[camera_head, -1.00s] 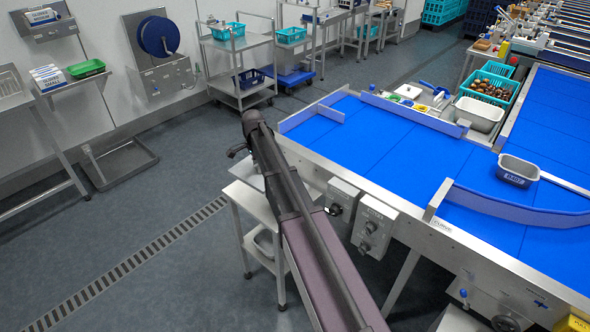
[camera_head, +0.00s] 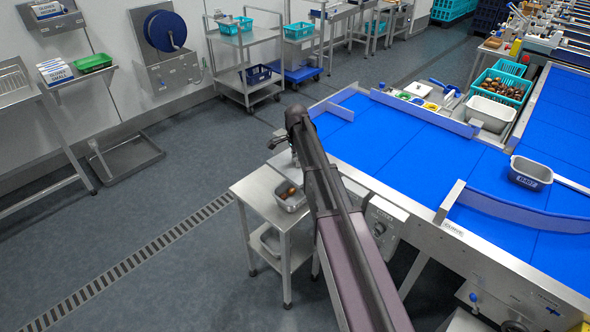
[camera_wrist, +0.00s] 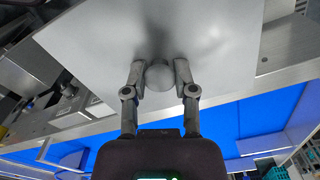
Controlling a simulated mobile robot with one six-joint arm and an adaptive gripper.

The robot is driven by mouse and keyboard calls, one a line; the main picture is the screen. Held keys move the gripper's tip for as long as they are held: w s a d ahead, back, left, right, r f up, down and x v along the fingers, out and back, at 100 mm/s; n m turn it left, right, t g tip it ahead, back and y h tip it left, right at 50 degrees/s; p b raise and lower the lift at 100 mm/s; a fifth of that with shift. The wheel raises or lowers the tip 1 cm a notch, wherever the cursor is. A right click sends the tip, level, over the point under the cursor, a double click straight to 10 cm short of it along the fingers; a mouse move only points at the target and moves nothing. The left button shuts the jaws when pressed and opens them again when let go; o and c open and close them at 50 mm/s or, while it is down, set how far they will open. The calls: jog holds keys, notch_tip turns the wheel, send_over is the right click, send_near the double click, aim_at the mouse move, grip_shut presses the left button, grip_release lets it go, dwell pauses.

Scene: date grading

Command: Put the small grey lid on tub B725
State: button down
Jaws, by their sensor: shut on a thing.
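In the wrist view my gripper (camera_wrist: 160,68) has its two fingers on either side of a small round grey piece (camera_wrist: 160,78), which looks like the small grey lid or its knob. A pale flat surface lies behind it, with the fingers' shadow on it. Another small metal tub (camera_head: 289,196) with brown contents stands on the side table beside my arm.
The steel side table (camera_head: 262,190) has bare top left of its tub. The blue belt (camera_head: 400,140) is mostly clear, with low guide rails (camera_head: 424,115). A white tray (camera_head: 489,113) and a teal crate (camera_head: 503,83) stand beyond it. The floor at left is open.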

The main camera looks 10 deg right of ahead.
aim_at(294, 164)
jog(key=shift+a+f+n, duration=0.15)
jog(key=shift+a+n, duration=0.05)
jog(key=shift+n, duration=0.1)
jog(key=n, duration=0.1)
jog(key=f+n+b, duration=0.1)
jog(key=n, duration=0.3)
jog(key=f+n+b, duration=0.1)
jog(key=n, duration=0.2)
jog(key=shift+a+f, duration=0.1)
jog(key=n, duration=0.2)
jog(key=f+n+b, duration=0.1)
jog(key=n, duration=0.2)
jog(key=shift+f+b, duration=0.1)
jog(key=shift+b, duration=0.2)
jog(key=n, duration=0.2)
jog(key=n+b, duration=0.1)
jog(key=n, duration=0.1)
jog(key=shift+a+f+n, duration=0.1)
jog(key=shift+f+n, duration=0.3)
jog(key=shift+f, duration=0.2)
notch_tip(294, 164, down, 6)
jog(key=b, duration=0.6)
